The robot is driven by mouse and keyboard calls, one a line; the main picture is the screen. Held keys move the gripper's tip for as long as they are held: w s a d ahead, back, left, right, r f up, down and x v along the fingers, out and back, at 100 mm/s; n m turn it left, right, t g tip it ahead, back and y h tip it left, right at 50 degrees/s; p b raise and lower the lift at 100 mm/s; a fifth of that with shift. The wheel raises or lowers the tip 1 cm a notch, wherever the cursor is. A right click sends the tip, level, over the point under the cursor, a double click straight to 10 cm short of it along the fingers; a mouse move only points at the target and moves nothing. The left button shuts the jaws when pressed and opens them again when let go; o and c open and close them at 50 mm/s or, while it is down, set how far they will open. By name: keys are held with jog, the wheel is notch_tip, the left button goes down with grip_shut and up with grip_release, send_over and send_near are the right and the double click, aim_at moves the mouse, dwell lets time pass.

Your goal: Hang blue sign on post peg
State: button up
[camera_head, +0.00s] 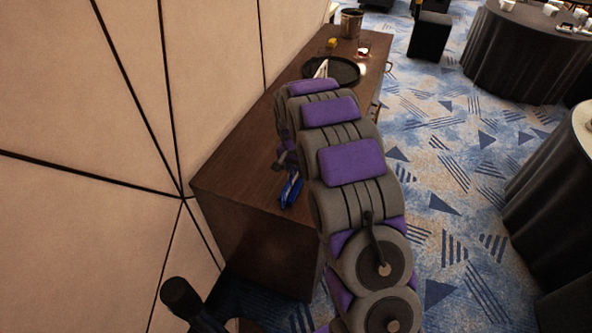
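A small blue object (291,191), which looks like the blue sign, is at the near end of the brown wooden cabinet. It is tilted, and I cannot tell whether it rests on the top or hangs in the air. My gripper (285,164) is just above it in the picture, at the left side of my grey and purple arm. The gripper is small, dark and partly hidden by the arm, so its fingers cannot be made out. No post with a peg can be clearly made out.
The brown cabinet (225,187) stands along a beige panelled wall (95,95). A round black tray (343,70) and a metal bucket (351,22) stand on its far part. A dark rounded object (181,297) is at the lower left. Patterned carpet is open to the right, before black-draped tables (520,55).

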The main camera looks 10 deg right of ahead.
jog(key=r, duration=0.3)
jog(key=r+p, duration=0.1)
jog(key=r, duration=0.2)
jog(key=s+r+p, duration=0.1)
jog(key=r, duration=0.2)
jog(key=shift+a+r, duration=0.35)
jog(key=shift+r, duration=0.4)
jog(key=s+r+n, duration=0.1)
jog(key=s+r, duration=0.2)
jog(key=s, duration=0.4)
jog(key=s+r+n+g, duration=0.1)
jog(key=s+r, duration=0.2)
jog(key=s, duration=0.4)
jog(key=s+r+n, duration=0.1)
jog(key=s+r, duration=0.3)
jog(key=s, duration=0.4)
jog(key=s+a+n+g, duration=0.2)
jog(key=s+n, duration=0.2)
jog(key=s, duration=1.9)
jog(key=shift+f+y, duration=0.2)
jog(key=shift+y, duration=0.2)
